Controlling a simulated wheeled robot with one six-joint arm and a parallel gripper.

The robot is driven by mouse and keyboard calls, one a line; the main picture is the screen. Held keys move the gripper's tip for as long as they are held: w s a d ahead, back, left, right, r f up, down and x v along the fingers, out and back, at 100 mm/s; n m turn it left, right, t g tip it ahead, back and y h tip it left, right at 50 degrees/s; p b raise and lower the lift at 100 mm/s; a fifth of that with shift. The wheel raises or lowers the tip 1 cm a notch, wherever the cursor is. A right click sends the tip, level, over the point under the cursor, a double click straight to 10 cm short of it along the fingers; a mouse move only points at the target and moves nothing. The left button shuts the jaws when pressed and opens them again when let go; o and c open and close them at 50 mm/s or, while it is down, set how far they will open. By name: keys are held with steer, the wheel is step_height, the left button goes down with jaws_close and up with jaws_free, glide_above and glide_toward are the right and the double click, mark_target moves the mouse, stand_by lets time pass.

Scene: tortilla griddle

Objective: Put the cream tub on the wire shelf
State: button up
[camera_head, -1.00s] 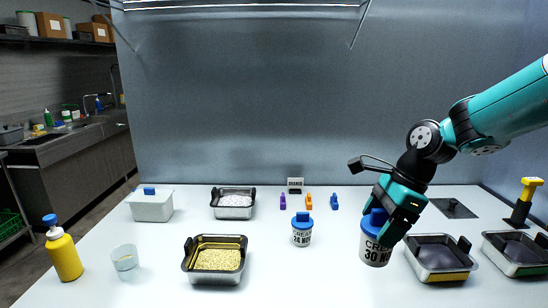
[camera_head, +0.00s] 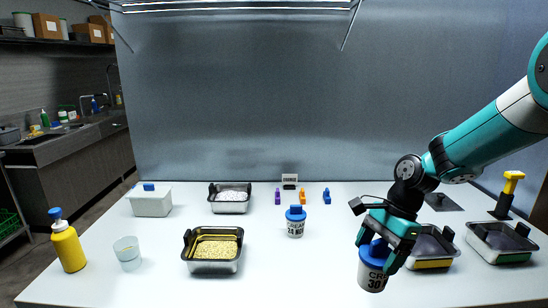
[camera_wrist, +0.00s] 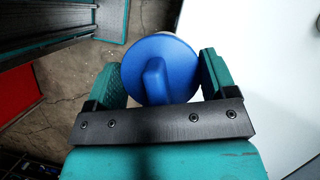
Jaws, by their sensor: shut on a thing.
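A white cream tub (camera_head: 371,276) with a blue lid and a "30" on its label is in my gripper (camera_head: 388,240), near the front of the counter in the head view. In the wrist view, my gripper (camera_wrist: 162,82) has its two teal fingers on either side of the tub's round blue lid (camera_wrist: 178,62). A second, smaller-looking cream tub (camera_head: 295,227) with a blue lid stands upright mid-counter. Shiny bars (camera_head: 240,6) that may be the wire shelf show at the top edge, mostly out of view.
The white counter (camera_head: 290,280) is clear left of my gripper. Dark-rimmed pans (camera_head: 433,264) stand right, close behind my gripper. A pan of yellow grains (camera_head: 213,267), a glass (camera_head: 128,264) and a yellow bottle (camera_head: 68,247) stand left. The wrist view shows floor (camera_wrist: 70,80) beyond the counter edge.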

steer(key=s+d+f+n+g+h, duration=0.1)
steer(key=s+d+f+n+h, duration=0.1)
steer(key=f+n, duration=0.4)
steer(key=s+d+f+n+g+h, duration=0.2)
steer(key=s+d+f+n, duration=0.2)
steer(key=f, duration=0.8)
steer(key=d+n, duration=0.2)
steer(key=n, duration=0.1)
steer(key=shift+s+n, duration=0.3)
steer(key=shift+s, duration=0.05)
steer(key=shift+a, duration=0.1)
